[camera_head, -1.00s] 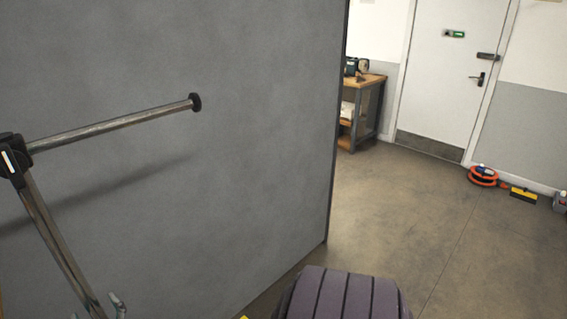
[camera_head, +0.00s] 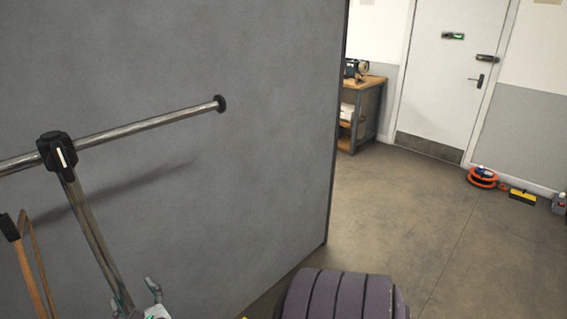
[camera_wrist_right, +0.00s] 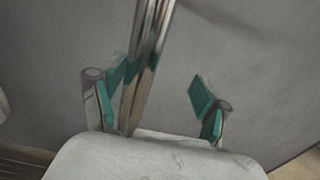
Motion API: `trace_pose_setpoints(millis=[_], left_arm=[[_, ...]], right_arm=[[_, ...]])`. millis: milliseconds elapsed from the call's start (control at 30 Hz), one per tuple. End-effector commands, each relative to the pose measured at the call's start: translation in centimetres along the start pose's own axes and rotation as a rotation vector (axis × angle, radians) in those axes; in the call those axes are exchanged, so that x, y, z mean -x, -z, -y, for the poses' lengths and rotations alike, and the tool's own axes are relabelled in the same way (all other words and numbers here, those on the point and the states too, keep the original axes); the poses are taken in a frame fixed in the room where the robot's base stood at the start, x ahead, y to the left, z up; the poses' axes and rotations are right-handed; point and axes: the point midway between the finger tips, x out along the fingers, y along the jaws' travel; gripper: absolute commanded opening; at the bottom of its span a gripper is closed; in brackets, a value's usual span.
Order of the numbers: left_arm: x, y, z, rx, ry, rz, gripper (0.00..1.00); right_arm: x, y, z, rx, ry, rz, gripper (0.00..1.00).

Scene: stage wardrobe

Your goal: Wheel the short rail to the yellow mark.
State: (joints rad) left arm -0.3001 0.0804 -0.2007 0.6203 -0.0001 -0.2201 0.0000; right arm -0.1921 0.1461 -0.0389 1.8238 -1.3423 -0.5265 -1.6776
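The short rail (camera_head: 150,125) shows at the left of the head view: a metal top bar with a black end cap, a black joint and a slanting metal post (camera_head: 92,230). Its foot and wheels are out of view. My right gripper (camera_head: 135,296) is low on the post. In the right wrist view, the post (camera_wrist_right: 148,50) passes between the spread teal-padded fingers (camera_wrist_right: 162,100), close to the left finger and clear of the right one. A sliver of yellow (camera_head: 243,317) at the bottom edge may be the mark; most is hidden. My left gripper is not in view.
A grey partition (camera_head: 240,60) stands behind the rail. A purple ribbed object (camera_head: 345,298) is at the bottom centre. Open floor (camera_head: 400,220) lies right of the partition. An orange cable reel (camera_head: 482,178) lies by the door, and a workbench (camera_head: 360,110) stands at the back.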

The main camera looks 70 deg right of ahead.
Motion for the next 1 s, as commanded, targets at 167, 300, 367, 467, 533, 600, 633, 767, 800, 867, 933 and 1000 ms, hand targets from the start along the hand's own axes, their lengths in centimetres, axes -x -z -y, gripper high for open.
trace_pose_setpoints(millis=[167,300,367,467,533,600,633,767,800,867,933,1000], left_arm=[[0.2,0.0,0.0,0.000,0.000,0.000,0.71],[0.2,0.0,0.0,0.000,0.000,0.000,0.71],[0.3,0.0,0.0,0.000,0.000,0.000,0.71],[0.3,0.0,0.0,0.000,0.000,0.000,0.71],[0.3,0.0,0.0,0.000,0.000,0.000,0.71],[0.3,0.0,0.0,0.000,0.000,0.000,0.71],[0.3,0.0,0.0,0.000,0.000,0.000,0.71],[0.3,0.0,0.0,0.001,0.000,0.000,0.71],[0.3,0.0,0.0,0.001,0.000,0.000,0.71],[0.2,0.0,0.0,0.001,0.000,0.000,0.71],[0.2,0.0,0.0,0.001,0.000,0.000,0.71],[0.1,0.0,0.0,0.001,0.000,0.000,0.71]], right_arm=[[0.0,0.0,1.7,0.002,0.005,0.000,0.71],[0.0,0.0,2.9,0.004,0.006,0.001,0.71],[0.0,-0.1,3.3,0.003,0.005,0.001,0.71],[0.0,-0.1,4.1,0.003,0.004,0.001,0.71],[0.0,-0.1,4.7,0.004,0.006,0.001,0.71],[0.0,0.0,5.3,0.003,0.006,0.001,0.71],[0.0,0.0,5.5,0.003,0.006,0.000,0.71],[0.0,-0.1,6.5,0.004,0.005,0.001,0.71],[0.0,-0.1,6.8,0.003,0.005,0.001,0.71],[0.0,0.0,7.3,0.003,0.005,0.000,0.71],[0.0,0.0,7.9,0.003,0.005,0.000,0.71],[0.0,0.0,8.5,0.004,0.006,0.001,0.71]])
